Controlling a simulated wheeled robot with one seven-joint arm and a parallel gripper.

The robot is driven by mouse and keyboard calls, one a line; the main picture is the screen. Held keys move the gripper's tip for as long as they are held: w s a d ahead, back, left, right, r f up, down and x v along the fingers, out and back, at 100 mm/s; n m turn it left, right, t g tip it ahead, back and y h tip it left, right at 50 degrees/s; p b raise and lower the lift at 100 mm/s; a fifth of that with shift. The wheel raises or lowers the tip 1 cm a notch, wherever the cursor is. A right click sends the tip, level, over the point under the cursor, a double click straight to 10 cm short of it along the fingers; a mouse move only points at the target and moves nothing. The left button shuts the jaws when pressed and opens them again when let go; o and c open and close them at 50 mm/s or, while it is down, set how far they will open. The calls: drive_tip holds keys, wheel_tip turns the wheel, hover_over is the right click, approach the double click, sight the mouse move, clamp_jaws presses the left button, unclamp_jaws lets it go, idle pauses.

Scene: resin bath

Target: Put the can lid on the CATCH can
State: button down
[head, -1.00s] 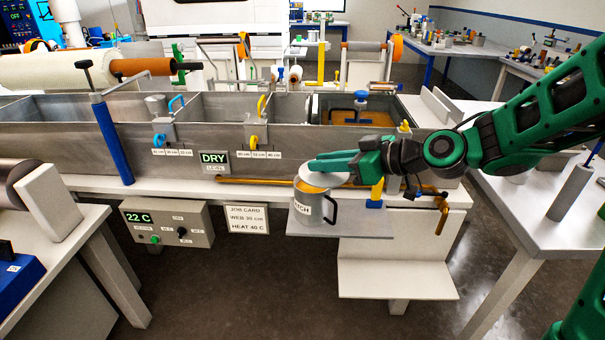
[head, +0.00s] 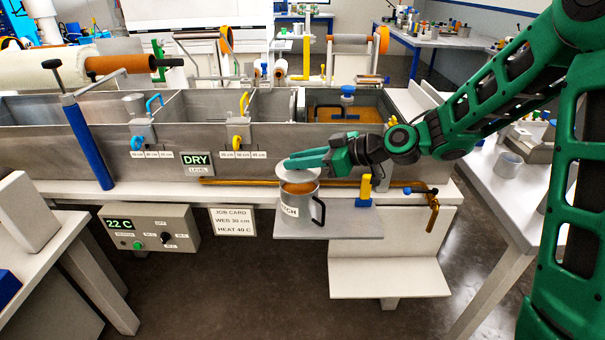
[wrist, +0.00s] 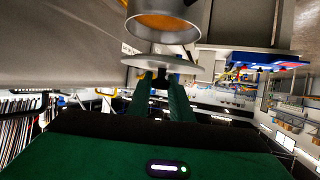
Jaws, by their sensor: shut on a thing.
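The grey CATCH can (head: 298,212) stands upright on a small shelf in front of the trough, its handle to the right and orange-brown contents showing at its open top. My gripper (head: 305,162) is above and behind the can, reaching in from the right. It is shut on the can lid (head: 297,174), a pale round disc held above the can and apart from its rim. In the wrist view the lid (wrist: 163,64) is between my gripper's fingertips (wrist: 160,78), and the can (wrist: 163,22) with its orange opening is just beyond it. The lid hides part of the can's opening.
The can's shelf (head: 345,226) juts from the bench. A yellow and blue valve (head: 364,190) stands right of the can. The steel trough wall (head: 260,140) rises behind. A control box (head: 150,228) and job card (head: 233,221) are at left.

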sight(300, 173)
drive_tip(key=shift+w+f, duration=0.3)
drive_tip(key=shift+w, duration=0.1)
drive_tip(key=shift+f, duration=2)
drive_tip(key=c, duration=1.6)
unclamp_jaws()
drive_tip(key=v, duration=1.2)
drive_tip(key=shift+s, duration=0.1)
drive_tip(key=shift+d, duration=0.1)
